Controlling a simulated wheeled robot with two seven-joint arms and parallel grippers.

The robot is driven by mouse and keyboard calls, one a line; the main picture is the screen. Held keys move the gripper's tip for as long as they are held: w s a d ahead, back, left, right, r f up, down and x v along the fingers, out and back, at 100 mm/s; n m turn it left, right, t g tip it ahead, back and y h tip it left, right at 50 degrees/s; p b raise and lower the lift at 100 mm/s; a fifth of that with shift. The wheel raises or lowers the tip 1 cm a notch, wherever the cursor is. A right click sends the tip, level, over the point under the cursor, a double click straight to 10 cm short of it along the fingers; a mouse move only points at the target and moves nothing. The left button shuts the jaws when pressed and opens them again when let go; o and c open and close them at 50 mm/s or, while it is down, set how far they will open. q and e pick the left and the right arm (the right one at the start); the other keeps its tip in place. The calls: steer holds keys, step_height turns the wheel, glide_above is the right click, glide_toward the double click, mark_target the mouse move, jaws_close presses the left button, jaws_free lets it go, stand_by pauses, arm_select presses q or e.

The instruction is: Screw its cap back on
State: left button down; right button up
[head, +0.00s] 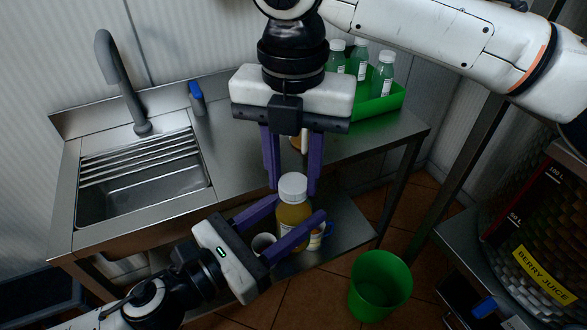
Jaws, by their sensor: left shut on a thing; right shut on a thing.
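A bottle of yellow-orange juice (291,216) stands upright in mid-air in front of the steel counter. My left gripper (288,227), coming in from the lower left, is shut on the bottle's body with its purple fingers on either side. A white cap (293,186) sits at the top of the bottle. My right gripper (293,184) reaches down from above and is shut on the cap, one purple finger on each side. I cannot tell whether the cap is threaded on or only resting on the neck, which is hidden.
A green tray (376,108) with several green, white-capped bottles stands at the counter's back right. A sink (140,192) with a tap (124,82) is at left. Cups stand on the shelf below. A green bin (380,284) is on the floor, and a berry juice dispenser (530,220) at right.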

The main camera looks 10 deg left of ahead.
steer(key=m, duration=0.8)
steer(key=shift+m, duration=0.4)
steer(key=m, duration=1)
steer(key=shift+m, duration=0.4)
steer(key=m, duration=1.1)
steer(key=o, duration=1.2)
